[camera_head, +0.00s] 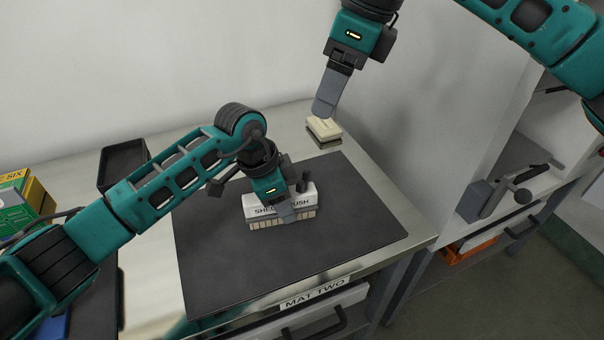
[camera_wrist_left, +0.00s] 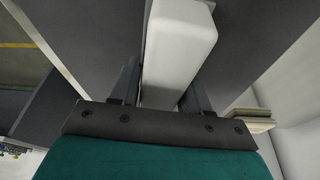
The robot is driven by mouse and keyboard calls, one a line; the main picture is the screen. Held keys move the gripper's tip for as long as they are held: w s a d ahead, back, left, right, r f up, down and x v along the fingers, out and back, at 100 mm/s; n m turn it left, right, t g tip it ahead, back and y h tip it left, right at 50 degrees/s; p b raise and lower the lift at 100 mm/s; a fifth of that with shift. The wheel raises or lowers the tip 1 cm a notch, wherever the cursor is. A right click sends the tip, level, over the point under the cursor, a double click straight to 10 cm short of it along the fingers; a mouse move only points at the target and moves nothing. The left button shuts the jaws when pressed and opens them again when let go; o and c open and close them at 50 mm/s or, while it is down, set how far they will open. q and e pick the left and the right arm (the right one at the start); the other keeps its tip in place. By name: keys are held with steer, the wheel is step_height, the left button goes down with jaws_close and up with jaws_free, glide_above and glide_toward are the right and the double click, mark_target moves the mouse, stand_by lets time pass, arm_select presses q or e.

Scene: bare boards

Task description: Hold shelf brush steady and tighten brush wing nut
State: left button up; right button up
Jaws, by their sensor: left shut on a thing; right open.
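The shelf brush (camera_head: 255,211) is a white block with printed lettering and pale bristles, on the dark mat (camera_head: 345,232). My left gripper (camera_head: 285,212) comes down over its middle and is shut on it, hiding part of the lettering. In the left wrist view the brush's white body (camera_wrist_left: 180,45) sits between the two fingers of my left gripper (camera_wrist_left: 160,92). A small dark upright piece (camera_head: 304,182) shows at the brush's right end; I cannot tell whether it is the wing nut. My right gripper (camera_head: 325,108) is open and empty, high at the back right of the mat.
A cream block (camera_head: 323,128) lies at the back, just below my right gripper in the picture. A black tray (camera_head: 123,162) stands at the back left, with yellow and green boxes (camera_head: 22,205) at the far left. The mat's front and right areas are clear.

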arm_select(q)
steer(key=o, duration=1.2)
steer(key=shift+o, duration=0.2)
steer(key=v, duration=1.2)
